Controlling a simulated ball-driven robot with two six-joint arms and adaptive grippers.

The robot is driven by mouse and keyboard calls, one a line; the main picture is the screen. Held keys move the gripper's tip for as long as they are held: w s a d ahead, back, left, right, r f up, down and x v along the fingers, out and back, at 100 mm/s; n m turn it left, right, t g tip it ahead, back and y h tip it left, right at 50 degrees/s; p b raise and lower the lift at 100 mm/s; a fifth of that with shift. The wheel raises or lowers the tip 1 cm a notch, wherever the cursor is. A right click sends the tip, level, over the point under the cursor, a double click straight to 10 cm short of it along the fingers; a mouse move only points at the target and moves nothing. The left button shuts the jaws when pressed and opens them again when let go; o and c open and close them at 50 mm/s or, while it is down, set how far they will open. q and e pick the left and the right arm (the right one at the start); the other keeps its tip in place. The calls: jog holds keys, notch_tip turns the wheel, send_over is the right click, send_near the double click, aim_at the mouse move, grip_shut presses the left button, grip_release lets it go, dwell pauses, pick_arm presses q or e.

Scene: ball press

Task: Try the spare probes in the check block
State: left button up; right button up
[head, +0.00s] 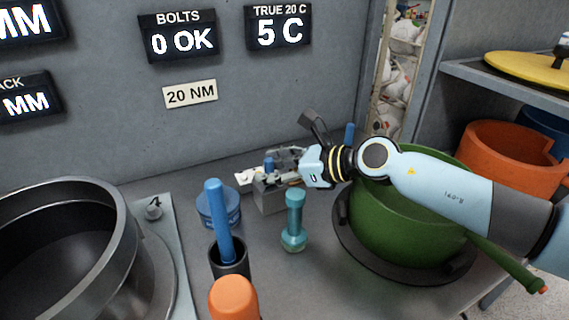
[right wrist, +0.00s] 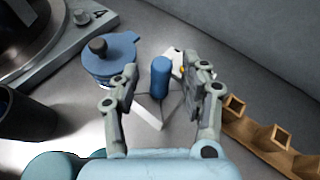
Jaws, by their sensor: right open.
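A grey block (head: 272,197), which looks like the check block, stands on the bench. A short blue probe (head: 268,165) stands upright at it; I cannot tell how deep it sits. My right gripper (head: 284,162) is at the block. In the right wrist view the open fingers (right wrist: 161,68) stand on either side of the blue probe (right wrist: 160,80), with gaps showing. A long blue rod (head: 219,215) leans in a dark cup (head: 229,262). Another blue piece (head: 349,133) shows partly behind my right arm. My left gripper is not in view.
A blue lidded tub (head: 216,208), a teal dumbbell-shaped piece (head: 294,225) and an orange-topped piece (head: 233,298) stand nearby. A green pot (head: 395,226) is under my right arm. A wooden rack with square holes (right wrist: 255,130) is right in the wrist view. A large metal drum (head: 60,250) fills the left.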

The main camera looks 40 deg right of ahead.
jog(key=v, duration=1.1)
jog(key=shift+s+r, duration=0.15)
jog(key=shift+s, duration=0.15)
jog(key=shift+d, duration=0.15)
